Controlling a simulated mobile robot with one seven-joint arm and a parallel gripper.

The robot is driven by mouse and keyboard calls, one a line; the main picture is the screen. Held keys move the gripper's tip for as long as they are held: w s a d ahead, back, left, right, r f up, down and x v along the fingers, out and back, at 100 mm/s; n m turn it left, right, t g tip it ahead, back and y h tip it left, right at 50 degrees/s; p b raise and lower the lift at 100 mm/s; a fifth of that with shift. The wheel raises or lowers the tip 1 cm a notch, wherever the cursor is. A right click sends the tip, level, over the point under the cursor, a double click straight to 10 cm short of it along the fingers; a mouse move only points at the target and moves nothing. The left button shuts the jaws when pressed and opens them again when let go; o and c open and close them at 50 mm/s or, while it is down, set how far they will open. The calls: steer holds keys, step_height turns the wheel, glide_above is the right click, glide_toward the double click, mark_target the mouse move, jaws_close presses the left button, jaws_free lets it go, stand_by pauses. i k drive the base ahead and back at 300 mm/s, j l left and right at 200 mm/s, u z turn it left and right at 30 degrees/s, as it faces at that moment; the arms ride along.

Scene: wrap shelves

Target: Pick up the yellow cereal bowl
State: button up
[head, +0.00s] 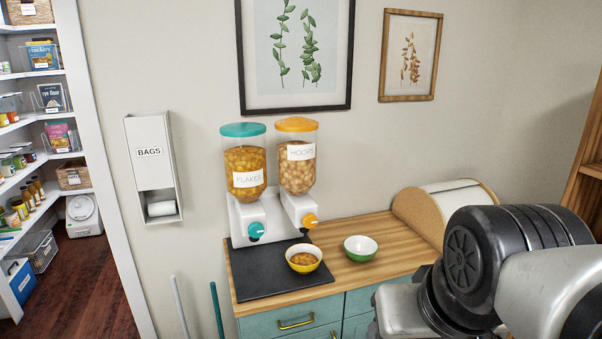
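The yellow cereal bowl (303,259) sits upright on a dark mat (275,284) on the wooden counter, below the cereal dispensers. It is yellow outside and pale at the rim, with brown cereal inside. My arm is at the lower right, over the right part of the counter and apart from the bowl. My gripper is not in view, so I cannot see whether it is open or shut.
A green bowl (360,248) stands right of the yellow one. A dispenser pair with an orange-lidded hoops jar (297,168) and teal-lidded flakes jar (245,172) stands behind. A bread box (420,215) is at the right. Two poles (217,310) lean at the counter's left.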

mark_target(304, 258)
steer(key=i+j, duration=0.25)
steer(key=i, duration=0.3)
steer(key=i+j, duration=0.3)
steer(key=i, duration=0.2)
